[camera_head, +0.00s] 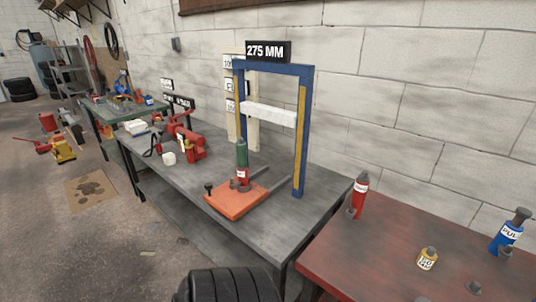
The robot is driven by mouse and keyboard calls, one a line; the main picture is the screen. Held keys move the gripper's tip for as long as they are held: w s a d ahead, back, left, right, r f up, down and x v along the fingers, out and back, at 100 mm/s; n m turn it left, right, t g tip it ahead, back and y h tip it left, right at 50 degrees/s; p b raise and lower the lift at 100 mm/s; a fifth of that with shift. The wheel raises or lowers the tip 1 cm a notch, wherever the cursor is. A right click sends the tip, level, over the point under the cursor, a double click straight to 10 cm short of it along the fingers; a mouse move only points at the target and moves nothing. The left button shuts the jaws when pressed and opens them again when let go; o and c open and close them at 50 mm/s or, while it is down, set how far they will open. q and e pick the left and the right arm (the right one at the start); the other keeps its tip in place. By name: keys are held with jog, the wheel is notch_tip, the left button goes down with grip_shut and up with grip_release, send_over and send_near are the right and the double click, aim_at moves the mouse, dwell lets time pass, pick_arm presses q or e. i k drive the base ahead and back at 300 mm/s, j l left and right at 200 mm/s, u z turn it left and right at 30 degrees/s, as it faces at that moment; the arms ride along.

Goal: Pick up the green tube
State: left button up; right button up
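Neither of my grippers shows in the head view.
A red-brown table (390,255) at the right holds a red bottle (360,194), a yellow can (427,258) and a blue bottle (508,234). A black ribbed tyre-like object (230,286) is at the bottom.

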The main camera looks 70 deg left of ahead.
aim_at(240, 145)
jog(key=u, duration=2.55)
